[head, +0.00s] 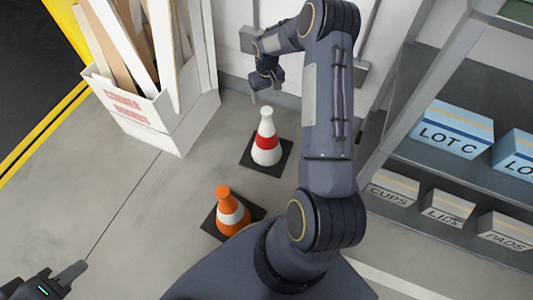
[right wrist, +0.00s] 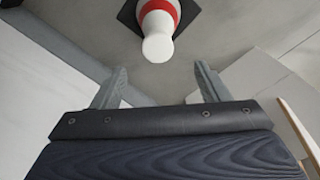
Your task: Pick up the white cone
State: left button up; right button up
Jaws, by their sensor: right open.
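The white cone (head: 265,141) with a red band stands upright on a dark square base on the floor. In the right wrist view the white cone (right wrist: 158,47) is at the top centre, its tip pointing toward the space between my fingers. My right gripper (head: 254,97) hangs above and behind the cone, near the wall. Its two fingers (right wrist: 160,82) are apart with nothing between them, clear of the cone. My left gripper (head: 78,272) is at the lower left, far from the cone; its finger opening is not clear.
An orange cone (head: 230,212) with a white band stands in front of the white one. A white box (head: 145,118) of long boards stands at the left. A grey shelf (head: 440,182) with labelled boxes stands at the right. The floor at left is clear.

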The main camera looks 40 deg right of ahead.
aim_at(267, 110)
jog(key=f, duration=0.2)
jog(key=f+b, duration=0.1)
jog(key=f, duration=0.3)
jog(key=shift+d+f, duration=0.1)
jog(key=shift+d, duration=0.25)
notch_tip(267, 110, down, 5)
jog(key=b, duration=0.3)
jog(key=shift+a+f, duration=0.15)
grip_shut()
